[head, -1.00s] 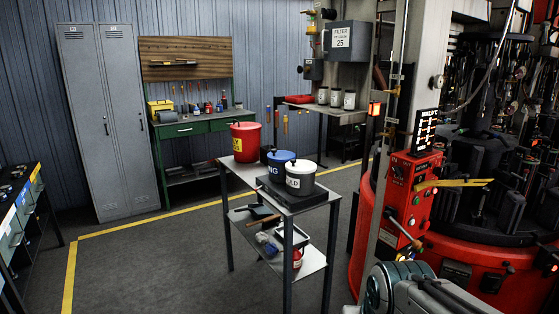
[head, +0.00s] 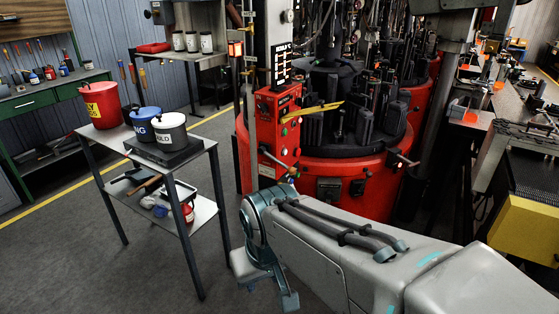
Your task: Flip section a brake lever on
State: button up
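A red control panel (head: 276,135) stands at the front of the red round mould machine (head: 350,182). A lever (head: 278,161) with a light knob sticks out from the lower part of the panel. A second lever (head: 404,159) with a dark handle sits on the right of the machine's red base. I cannot read a label naming either as the section a brake lever. My arm reaches in from the lower right, in front of the machine and apart from both levers.
A metal cart (head: 204,148) with red (head: 101,104), blue (head: 146,124) and white (head: 171,133) pots stands left of the machine. A green workbench (head: 35,98) is at the far left. A cluttered bench (head: 495,158) and yellow box (head: 525,228) are on the right. Grey floor is open at lower left.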

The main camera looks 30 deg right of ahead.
aim_at(369, 175)
jog(key=z, duration=1.85)
jog(key=i, duration=0.7)
jog(key=z, duration=0.4)
jog(key=i, duration=1.1)
jog(key=u, duration=0.8)
jog(key=i, duration=0.4)
jog(key=u, duration=0.2)
